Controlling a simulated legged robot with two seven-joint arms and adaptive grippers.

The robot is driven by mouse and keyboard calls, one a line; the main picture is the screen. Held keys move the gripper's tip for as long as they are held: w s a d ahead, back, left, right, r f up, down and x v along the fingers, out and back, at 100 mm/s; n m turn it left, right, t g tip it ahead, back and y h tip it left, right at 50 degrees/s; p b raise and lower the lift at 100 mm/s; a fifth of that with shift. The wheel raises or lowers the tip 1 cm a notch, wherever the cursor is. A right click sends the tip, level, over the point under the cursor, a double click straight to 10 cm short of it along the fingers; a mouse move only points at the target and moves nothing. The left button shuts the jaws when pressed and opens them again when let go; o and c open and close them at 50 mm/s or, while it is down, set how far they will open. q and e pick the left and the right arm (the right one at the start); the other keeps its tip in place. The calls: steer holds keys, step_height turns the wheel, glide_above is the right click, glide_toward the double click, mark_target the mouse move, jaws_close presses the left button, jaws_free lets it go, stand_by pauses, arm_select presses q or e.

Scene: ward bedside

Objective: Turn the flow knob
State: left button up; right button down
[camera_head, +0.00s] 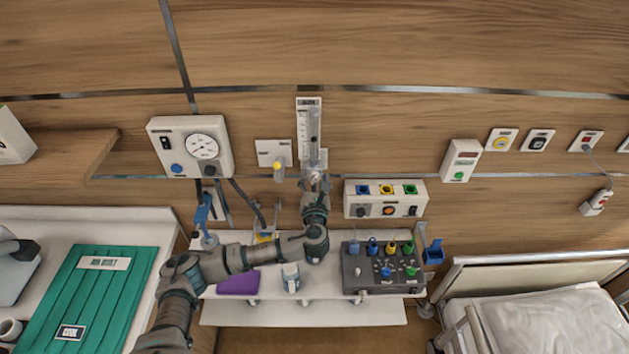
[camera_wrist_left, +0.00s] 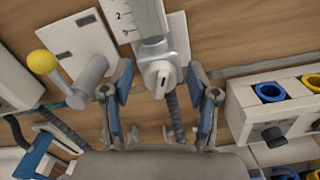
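The flow meter (camera_head: 309,128) is a clear, scaled upright tube on the wood wall; its lower end also shows in the left wrist view (camera_wrist_left: 138,17). At its bottom is the pale flow knob (camera_wrist_left: 160,76) with a dark slot. My left gripper (camera_head: 316,184) reaches up to the foot of the meter and partly hides the knob in the head view. In the left wrist view my left gripper (camera_wrist_left: 160,84) is open, one finger on each side of the knob, with gaps on both sides. My right gripper is not in view.
A gauge box (camera_head: 190,147) is further left, and a socket panel (camera_head: 386,199) sits close on the right. Below, a white shelf (camera_head: 330,313) holds a grey device (camera_head: 371,278), a cup (camera_head: 290,277) and a purple cloth (camera_head: 238,283).

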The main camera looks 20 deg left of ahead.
arm_select(q)
steer(key=shift+f, duration=0.2)
steer(key=shift+s+d, duration=0.15)
steer(key=shift+s, duration=0.15)
steer(key=v, duration=1.1)
steer(key=shift+s, duration=0.15)
